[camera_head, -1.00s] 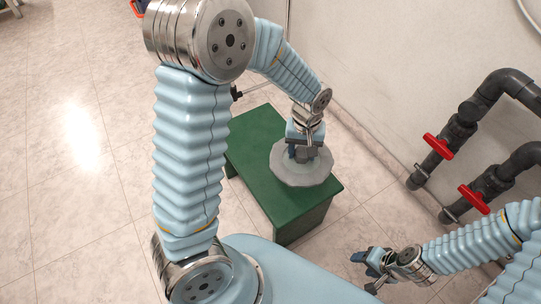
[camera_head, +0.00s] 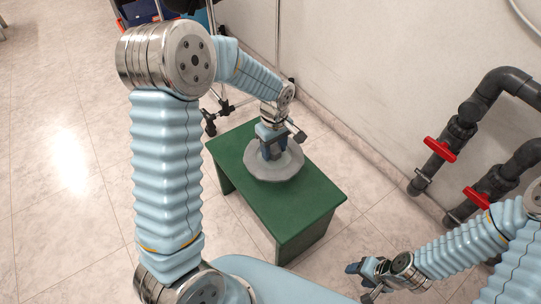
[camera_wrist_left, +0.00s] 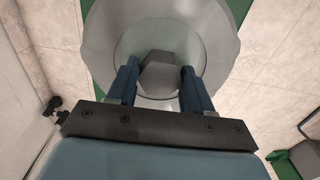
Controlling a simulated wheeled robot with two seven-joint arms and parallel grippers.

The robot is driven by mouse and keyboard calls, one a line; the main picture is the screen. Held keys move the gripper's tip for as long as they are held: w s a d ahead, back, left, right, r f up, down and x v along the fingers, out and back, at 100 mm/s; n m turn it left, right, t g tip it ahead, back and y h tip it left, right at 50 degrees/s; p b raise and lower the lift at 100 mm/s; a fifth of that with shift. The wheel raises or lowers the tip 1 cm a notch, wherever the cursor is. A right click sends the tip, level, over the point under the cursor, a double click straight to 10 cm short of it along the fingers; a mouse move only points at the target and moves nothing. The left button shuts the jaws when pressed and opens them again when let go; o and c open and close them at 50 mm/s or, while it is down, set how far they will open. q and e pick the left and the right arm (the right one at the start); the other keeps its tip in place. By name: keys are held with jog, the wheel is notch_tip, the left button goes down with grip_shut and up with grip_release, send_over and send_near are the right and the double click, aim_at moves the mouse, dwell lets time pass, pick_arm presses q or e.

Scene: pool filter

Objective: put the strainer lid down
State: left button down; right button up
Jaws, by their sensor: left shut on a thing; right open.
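The strainer lid (camera_head: 288,168) is a grey, translucent disc with a scalloped rim and a knob in its middle. In the head view it is at the far part of the green table (camera_head: 305,205). My left gripper (camera_head: 272,152) is above it, shut on the lid's knob. In the left wrist view, the two blue fingers (camera_wrist_left: 158,85) stand on either side of the dark grey knob, and the lid (camera_wrist_left: 105,45) spreads beyond them. Whether the lid touches the tabletop is hard to tell. My right gripper (camera_head: 364,278) is open and empty at the lower right, away from the table.
Dark grey pipes (camera_head: 480,115) with red valve handles (camera_head: 440,149) run along the wall at right. A stand (camera_head: 212,120) and a blue crate (camera_head: 138,10) are behind the table. The near half of the tabletop is clear.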

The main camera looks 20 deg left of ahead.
pick_arm(q)
jog(key=shift+w+a+f, duration=0.2)
jog(key=shift+a+f, duration=0.15)
jog(key=shift+f, duration=0.15)
jog(key=shift+w+a+f, duration=0.2)
jog(key=shift+a+f, duration=0.15)
jog(key=shift+f, duration=0.1)
notch_tip(320, 180, down, 3)
jog(key=shift+w+a+f, duration=0.1)
jog(key=shift+w+f, duration=0.05)
jog(key=shift+f, duration=0.05)
jog(key=shift+f+b, duration=0.2)
jog(key=shift+b, duration=0.2)
jog(key=shift+c, duration=2.3)
grip_release()
jog(key=shift+r, duration=0.1)
